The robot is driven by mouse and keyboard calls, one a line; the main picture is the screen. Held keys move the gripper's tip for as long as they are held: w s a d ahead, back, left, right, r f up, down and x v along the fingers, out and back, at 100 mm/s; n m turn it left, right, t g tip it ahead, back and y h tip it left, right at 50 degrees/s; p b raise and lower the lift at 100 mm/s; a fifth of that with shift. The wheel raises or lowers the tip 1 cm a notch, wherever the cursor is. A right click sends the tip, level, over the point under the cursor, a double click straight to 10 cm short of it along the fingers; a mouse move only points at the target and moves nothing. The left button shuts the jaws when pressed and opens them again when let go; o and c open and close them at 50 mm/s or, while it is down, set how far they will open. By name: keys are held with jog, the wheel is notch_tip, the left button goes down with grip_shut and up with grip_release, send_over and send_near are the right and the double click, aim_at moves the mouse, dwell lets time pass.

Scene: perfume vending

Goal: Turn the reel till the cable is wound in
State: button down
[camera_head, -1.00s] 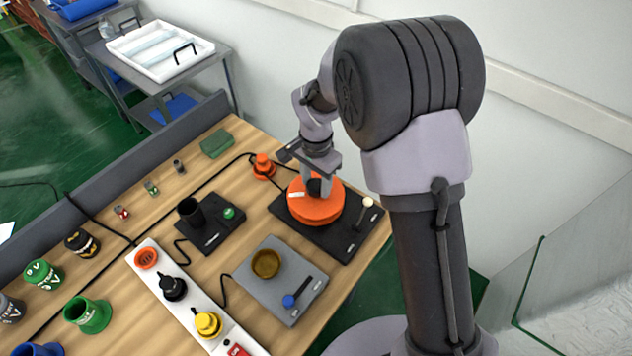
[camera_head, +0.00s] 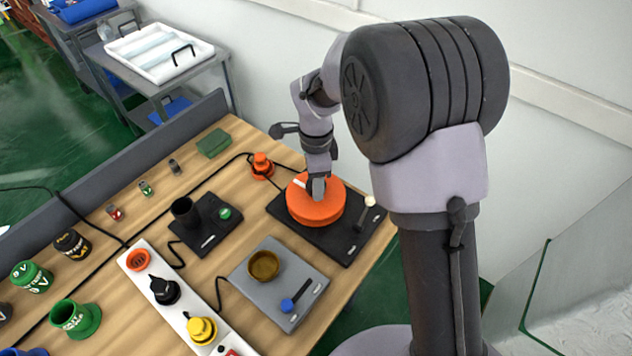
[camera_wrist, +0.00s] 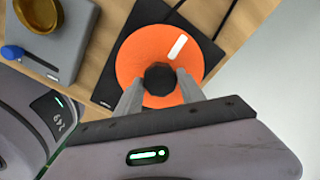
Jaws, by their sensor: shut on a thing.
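The orange reel (camera_head: 313,208) lies flat on a black base plate (camera_head: 340,244) near the table's right edge. In the wrist view the reel (camera_wrist: 135,52) shows a white stripe and a dark faceted knob (camera_wrist: 159,78) at its middle. My gripper (camera_head: 317,190) reaches down from above, and in the wrist view its two grey fingers (camera_wrist: 158,84) sit on either side of the knob, shut on it. An orange plug (camera_head: 261,165) stands behind the reel, with a dark cable beside it. Any cable wound inside the reel is hidden.
A white-tipped lever (camera_head: 370,201) stands on the black plate, right of the reel. A grey plate (camera_head: 262,294) with a brown bowl (camera_head: 264,265) and blue knob lies in front. A white power strip (camera_head: 150,280) with plugs is at the left. A glass panel is at the right.

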jog(key=shift+m, duration=0.3)
dwell(0.4)
jog(key=c, duration=0.7)
grip_release()
jog(key=shift+r, duration=0.1)
notch_tip(320, 180, up, 17)
jog(key=p, duration=0.5)
jog(key=shift+r, duration=0.15)
